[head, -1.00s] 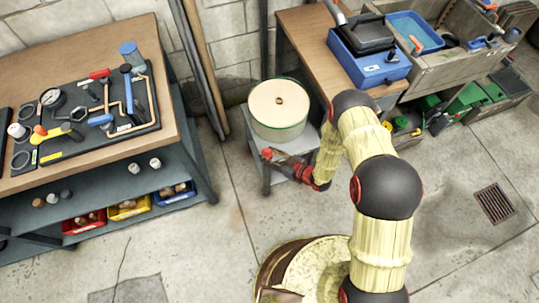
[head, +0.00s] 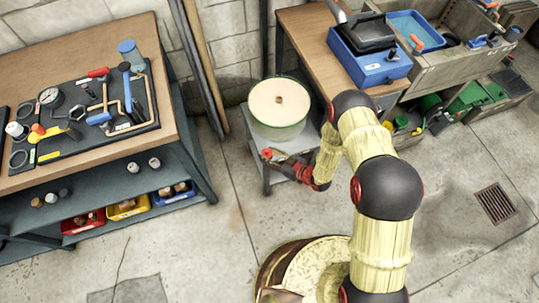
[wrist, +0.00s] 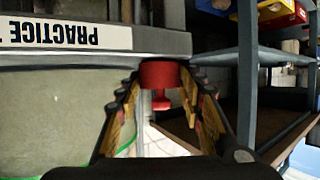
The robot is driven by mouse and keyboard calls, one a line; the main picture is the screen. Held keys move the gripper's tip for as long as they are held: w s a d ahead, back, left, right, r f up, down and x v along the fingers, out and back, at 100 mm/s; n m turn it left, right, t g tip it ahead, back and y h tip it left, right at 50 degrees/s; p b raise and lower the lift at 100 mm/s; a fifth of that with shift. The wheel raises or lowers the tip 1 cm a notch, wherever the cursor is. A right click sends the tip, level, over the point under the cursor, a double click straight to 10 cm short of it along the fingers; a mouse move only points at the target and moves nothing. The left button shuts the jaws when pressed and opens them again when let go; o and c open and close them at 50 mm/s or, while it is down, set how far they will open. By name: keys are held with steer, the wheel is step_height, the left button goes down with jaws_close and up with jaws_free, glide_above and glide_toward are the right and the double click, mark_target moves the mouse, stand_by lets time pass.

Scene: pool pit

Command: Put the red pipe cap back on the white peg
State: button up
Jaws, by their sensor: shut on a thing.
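The red pipe cap (wrist: 158,75) is between the fingers of my gripper (wrist: 157,88) in the wrist view. It has a wide round part and a narrower red part below it in that picture. My gripper is shut on it. In the head view, my gripper (head: 272,156) is at the front of the grey stand, and a small red spot, the cap (head: 266,153), shows at its tip. I cannot make out the white peg in either view.
A round tub (head: 278,115) with a beige top stands on the grey stand (head: 256,150). A label reading PRACTICE (wrist: 60,35) is close by in the wrist view. A tool-covered workbench (head: 60,170) is at left, and a wooden table (head: 300,35) with a blue toolbox is behind.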

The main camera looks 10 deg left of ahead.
steer(key=shift+r, duration=0.1)
steer(key=shift+r+p, duration=0.3)
steer(key=shift+r, duration=0.05)
steer(key=shift+r, duration=0.35)
steer(key=shift+f+b, duration=0.55)
steer(key=shift+f, duration=0.3)
stand_by(1.0)
steer(key=shift+r, duration=0.2)
steer(key=shift+r+p, duration=0.35)
steer(key=shift+p, duration=0.05)
steer(key=shift+r, duration=0.3)
steer(key=shift+f+b, duration=0.55)
steer(key=shift+f, duration=0.25)
stand_by(1.0)
